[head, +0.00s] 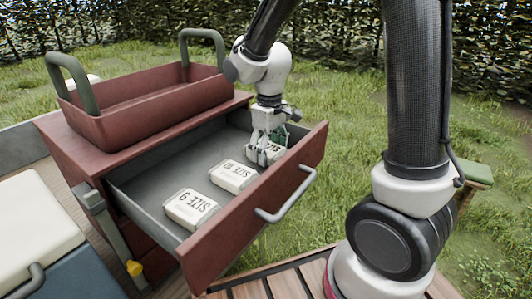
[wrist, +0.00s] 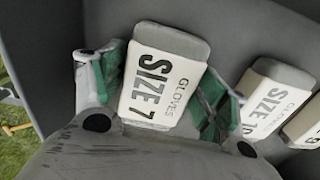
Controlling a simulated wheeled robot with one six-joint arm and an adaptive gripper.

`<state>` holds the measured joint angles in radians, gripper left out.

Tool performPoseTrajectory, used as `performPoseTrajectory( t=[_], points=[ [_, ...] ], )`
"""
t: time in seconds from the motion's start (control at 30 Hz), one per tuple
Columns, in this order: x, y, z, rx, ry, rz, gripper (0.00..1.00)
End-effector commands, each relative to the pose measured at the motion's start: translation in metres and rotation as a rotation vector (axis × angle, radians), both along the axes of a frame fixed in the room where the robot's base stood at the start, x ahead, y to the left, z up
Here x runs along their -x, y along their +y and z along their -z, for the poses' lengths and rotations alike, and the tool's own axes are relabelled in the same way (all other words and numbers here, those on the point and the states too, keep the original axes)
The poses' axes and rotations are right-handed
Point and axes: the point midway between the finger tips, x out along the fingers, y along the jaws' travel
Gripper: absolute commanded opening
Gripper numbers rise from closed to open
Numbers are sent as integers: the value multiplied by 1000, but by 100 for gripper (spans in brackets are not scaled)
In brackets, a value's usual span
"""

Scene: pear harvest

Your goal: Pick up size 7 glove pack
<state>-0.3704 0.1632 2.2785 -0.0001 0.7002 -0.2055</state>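The size 7 glove pack (wrist: 160,80) is a white block with a grey end, labelled "GLOVES SIZE 7". It is in the open drawer (head: 150,205), at the right end of the row of packs. In the head view the pack (head: 272,150) is partly hidden by my gripper (head: 266,148), which is low in the drawer over it. In the wrist view my gripper's fingers (wrist: 160,88), with green pads, stand on both sides of the pack, very close to its edges. I cannot tell whether the pads press on it.
The size 10 pack (head: 233,175) and a size 9 pack (head: 191,208) lie to the left in the same drawer. A red tote with green handles (head: 150,112) stands on the cabinet. The drawer front with its grey handle (head: 287,197) rises close by my gripper.

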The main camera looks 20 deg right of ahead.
Motion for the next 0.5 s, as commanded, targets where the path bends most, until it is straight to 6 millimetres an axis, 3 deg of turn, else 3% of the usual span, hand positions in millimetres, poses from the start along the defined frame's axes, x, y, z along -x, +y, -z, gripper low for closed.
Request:
performPoseTrajectory(
  t=[0.03,0.13,0.5],
  points=[
    [0,0,0,0,0,0,57],
    [0,0,0,0,0,0,38],
    [-1,0,-7,-1,-4,0,38]
  ],
)
